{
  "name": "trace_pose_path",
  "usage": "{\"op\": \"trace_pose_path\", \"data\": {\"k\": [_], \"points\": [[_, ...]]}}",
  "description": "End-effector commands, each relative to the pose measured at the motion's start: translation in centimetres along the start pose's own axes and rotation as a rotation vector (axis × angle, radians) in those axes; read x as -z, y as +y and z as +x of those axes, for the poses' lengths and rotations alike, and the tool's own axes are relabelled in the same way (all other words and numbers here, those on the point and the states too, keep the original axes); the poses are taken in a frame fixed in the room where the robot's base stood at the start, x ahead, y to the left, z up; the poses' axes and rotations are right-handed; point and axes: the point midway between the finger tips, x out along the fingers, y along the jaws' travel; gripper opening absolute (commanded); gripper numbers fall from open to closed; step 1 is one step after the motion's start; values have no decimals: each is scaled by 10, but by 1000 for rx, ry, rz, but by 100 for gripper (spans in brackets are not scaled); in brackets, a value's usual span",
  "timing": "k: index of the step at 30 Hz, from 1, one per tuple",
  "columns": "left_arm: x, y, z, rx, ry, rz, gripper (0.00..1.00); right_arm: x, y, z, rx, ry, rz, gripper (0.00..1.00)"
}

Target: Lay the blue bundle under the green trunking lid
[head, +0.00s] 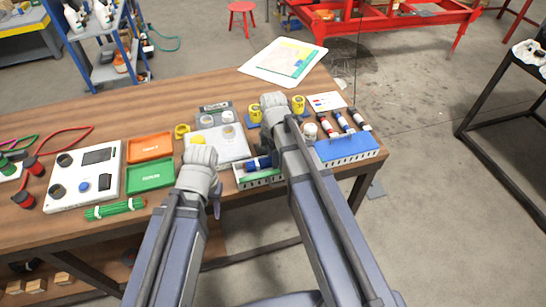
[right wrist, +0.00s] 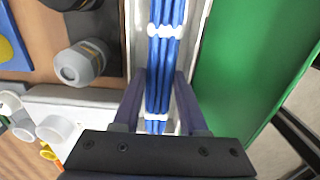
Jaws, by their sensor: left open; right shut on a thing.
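The blue bundle (right wrist: 168,50), several blue cables with white ties, is between the two fingers of my right gripper (right wrist: 160,75) in the right wrist view. The gripper is shut on it. The bundle lies along or just above a white trunking channel (right wrist: 136,35); its exact height is unclear. The green trunking lid (right wrist: 245,70) stands open beside the channel, on the right. In the head view part of the blue bundle (head: 258,163) shows above the green-fronted trunking (head: 262,181), with my right arm hiding the rest. My left gripper (head: 216,203) is open at the table's front edge, left of the trunking.
A blue-lidded trunking (head: 348,148) stands at right, with several dark-capped cylinders behind it. A green bundle (head: 115,208), green tray (head: 150,174), orange tray (head: 150,146) and white panel (head: 85,180) lie at left. Yellow spools (head: 298,104) stand behind. The table's back left is clear.

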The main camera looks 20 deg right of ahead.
Motion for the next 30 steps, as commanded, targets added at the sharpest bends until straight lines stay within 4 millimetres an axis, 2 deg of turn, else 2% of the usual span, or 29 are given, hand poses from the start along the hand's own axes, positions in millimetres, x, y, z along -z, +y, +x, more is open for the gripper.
{"op": "trace_pose_path", "data": {"k": [30], "points": [[2,3,30,0,0,0,42,0,0,31,0,0,0,0]]}}
